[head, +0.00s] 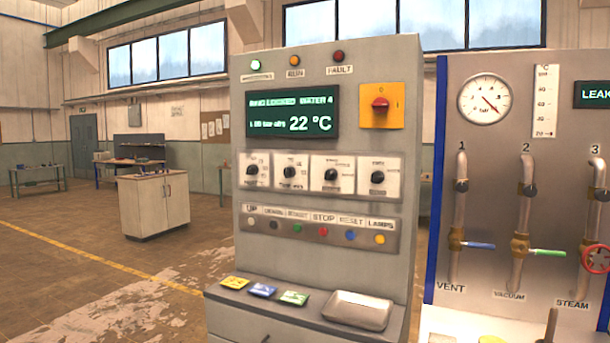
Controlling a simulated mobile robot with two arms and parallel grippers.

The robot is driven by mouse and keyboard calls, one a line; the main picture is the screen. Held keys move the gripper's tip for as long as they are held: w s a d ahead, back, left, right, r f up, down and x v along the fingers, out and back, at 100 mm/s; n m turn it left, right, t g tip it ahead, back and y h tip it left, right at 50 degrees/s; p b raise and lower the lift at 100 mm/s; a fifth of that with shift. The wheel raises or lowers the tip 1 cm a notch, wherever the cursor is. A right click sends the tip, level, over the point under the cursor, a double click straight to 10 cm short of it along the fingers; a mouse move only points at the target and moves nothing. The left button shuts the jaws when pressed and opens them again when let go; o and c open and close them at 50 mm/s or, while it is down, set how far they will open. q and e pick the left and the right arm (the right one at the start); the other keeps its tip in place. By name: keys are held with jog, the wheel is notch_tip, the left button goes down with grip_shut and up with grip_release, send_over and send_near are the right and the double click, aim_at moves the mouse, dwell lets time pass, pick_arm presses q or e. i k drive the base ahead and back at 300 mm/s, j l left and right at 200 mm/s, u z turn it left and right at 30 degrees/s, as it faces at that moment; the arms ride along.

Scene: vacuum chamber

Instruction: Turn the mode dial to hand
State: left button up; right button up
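A grey control cabinet (400,130) stands in the middle of the head view. A row of black dials on white plates crosses its front: a first dial (252,170), a second dial (289,172), a third dial (331,175) and a fourth dial (377,177). Their labels are too small to read, so I cannot tell which is the mode dial or where it points. Neither of my grippers is in view, and nothing blocks the dials.
Above the dials are a screen (292,114) reading 22 °C and a red rotary switch (380,104) on yellow. Below are small buttons (323,232), and a ledge with coloured cards (262,290) and a metal tray (358,309). A valve panel (500,140) stands at right.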

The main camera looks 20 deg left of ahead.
aim_at(330, 174)
jog(key=i+j, duration=0.1)
jog(key=j, duration=0.3)
jog(key=i+j, duration=0.1)
jog(key=j, duration=0.35)
jog(key=i+j, duration=0.15)
jog(key=j, duration=0.25)
jog(key=i+j, duration=0.1)
jog(key=j, duration=0.35)
jog(key=z, duration=0.05)
